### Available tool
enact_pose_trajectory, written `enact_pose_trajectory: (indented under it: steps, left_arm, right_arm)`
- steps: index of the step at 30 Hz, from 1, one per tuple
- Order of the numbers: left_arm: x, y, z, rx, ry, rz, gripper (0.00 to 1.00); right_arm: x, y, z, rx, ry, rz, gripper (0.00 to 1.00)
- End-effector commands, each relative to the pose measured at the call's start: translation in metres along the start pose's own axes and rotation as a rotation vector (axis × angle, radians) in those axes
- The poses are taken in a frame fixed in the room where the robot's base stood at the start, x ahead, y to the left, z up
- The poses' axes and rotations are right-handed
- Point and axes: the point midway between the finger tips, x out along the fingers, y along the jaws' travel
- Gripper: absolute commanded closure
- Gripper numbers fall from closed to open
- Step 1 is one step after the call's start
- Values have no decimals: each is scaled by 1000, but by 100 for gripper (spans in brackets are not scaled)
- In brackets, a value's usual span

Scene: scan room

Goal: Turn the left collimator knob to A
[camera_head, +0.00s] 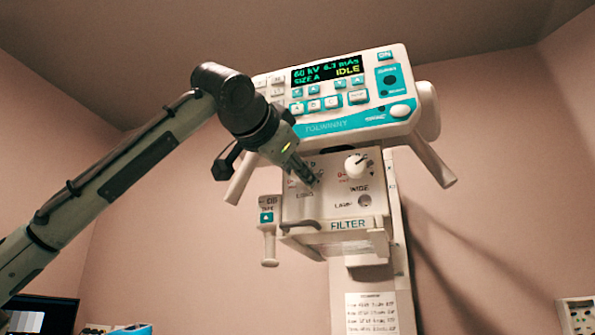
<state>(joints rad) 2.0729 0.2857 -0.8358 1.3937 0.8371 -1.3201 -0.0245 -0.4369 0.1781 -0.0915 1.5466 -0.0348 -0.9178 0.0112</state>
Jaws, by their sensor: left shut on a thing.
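The collimator box (330,208) hangs under the control head, with dials on its front face. My left gripper (308,180) reaches in from the upper left and is shut on the left collimator knob, at the left of that face. The gripper hides the knob and most of its scale, so its pointer cannot be read. The right collimator knob (356,166) is white and round and stands free to the right of my gripper. My right gripper is not in view.
The control head (345,95) above shows "60 kV", "SIZE A" and "IDLE", with handles sloping down both sides, the right handle (432,162) clear. A filter slot (348,225) is below. A lever (268,230) hangs at the box's left. A round button (365,201) sits lower right.

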Motion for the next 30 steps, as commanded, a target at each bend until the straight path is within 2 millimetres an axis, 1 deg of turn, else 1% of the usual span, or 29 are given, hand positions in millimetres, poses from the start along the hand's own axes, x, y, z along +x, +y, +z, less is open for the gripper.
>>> enact_pose_trajectory:
  steps: [4,14,30]
  left_arm:
    - [1,2,1,-71,3,0,98]
    - [1,3,2,-350,14,-9,98]
    - [0,4,1,-863,36,-29,98]
  right_arm:
    - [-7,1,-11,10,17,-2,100]
    - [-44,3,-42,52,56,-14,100]
    - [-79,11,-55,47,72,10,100]
